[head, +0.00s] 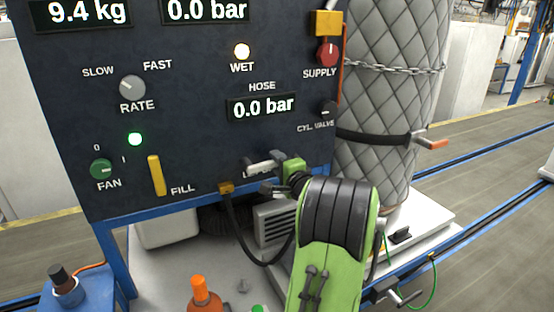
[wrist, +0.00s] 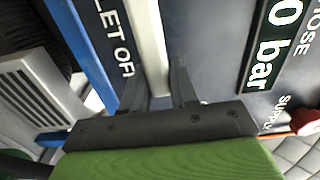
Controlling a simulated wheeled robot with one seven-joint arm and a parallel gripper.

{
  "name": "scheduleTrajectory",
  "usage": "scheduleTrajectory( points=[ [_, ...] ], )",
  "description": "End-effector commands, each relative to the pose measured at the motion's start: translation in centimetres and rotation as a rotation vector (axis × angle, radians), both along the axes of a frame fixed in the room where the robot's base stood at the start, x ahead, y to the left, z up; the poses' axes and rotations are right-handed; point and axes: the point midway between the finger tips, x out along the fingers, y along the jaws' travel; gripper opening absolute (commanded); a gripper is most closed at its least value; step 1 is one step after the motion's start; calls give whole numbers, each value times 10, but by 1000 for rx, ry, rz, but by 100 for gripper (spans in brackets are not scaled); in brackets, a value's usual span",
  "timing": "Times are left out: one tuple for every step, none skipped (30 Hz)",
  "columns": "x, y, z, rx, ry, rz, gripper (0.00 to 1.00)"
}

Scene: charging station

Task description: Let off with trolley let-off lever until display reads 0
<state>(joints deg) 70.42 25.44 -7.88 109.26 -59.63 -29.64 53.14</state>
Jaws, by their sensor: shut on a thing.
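The let-off lever (head: 260,169) is a pale bar low on the dark panel, partly hidden by my gripper (head: 277,169). In the wrist view the pale lever (wrist: 149,40) runs between the fingers of my gripper (wrist: 160,82), which is shut on it, beside the partly cut "LET OFF" label (wrist: 116,35). The hose display (head: 263,107) reads 0.0 bar. An upper display (head: 206,10) also reads 0.0 bar, and another (head: 83,14) reads 9.4 kg.
The panel also carries a yellow fill lever (head: 156,175), a green fan knob (head: 101,169), a grey rate knob (head: 132,87), a red supply knob (head: 327,53) and a lit wet lamp (head: 241,51). A chained, quilted cylinder (head: 390,100) stands right of it.

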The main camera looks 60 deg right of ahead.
Motion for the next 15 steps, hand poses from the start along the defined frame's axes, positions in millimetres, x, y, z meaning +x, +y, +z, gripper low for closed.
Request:
scheduleTrajectory(
  points=[
    [-1,0,-2,12,-3,-1,0],
    [-1,0,-3,19,-7,-2,0],
    [-1,-1,-3,26,-11,-1,0],
    [-1,-1,-4,30,-13,-1,0],
    [-1,-1,-4,34,-15,-2,0],
    [0,0,-4,38,-18,-1,0],
    [0,0,-5,40,-19,-2,0],
    [0,0,-5,42,-20,-2,0],
    [0,0,-5,44,-21,-2,0],
    [0,0,-5,45,-22,-2,0],
    [-1,0,-5,46,-21,-1,0],
    [0,0,-5,47,-21,-1,0],
    [0,0,-5,47,-21,-1,0],
    [0,0,-5,47,-21,-1,0],
    [0,0,-5,47,-22,-1,0]
  ],
)
